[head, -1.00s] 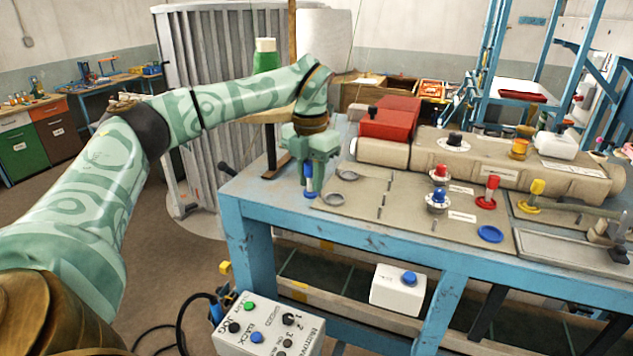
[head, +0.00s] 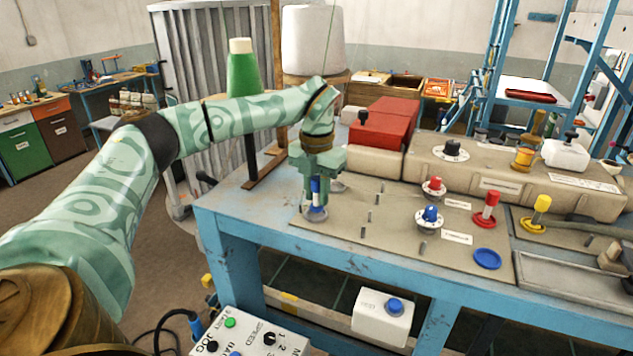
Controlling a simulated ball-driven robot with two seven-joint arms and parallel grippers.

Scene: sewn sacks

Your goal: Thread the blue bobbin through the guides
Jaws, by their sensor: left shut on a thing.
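My left gripper (head: 317,180) points down, shut on the blue bobbin (head: 315,191), at the left end of the beige work plate (head: 390,225). The bobbin is upright. Its lower end is at the front round dish (head: 315,215); I cannot tell whether it touches. Small dark upright guides (head: 370,215) stand on the plate just right of the gripper. A red-topped knob (head: 434,187) and a blue-topped knob (head: 431,215) are further right. A flat blue disc (head: 487,258) lies empty near the front edge. Any thread on the bobbin is too fine to see. My right gripper is out of view.
A red bobbin (head: 489,207) and a yellow bobbin (head: 540,211) stand on the right. A red box (head: 384,126) and long beige housing (head: 490,165) bound the plate's rear. A control box (head: 250,330) is below in front. The plate's middle is open.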

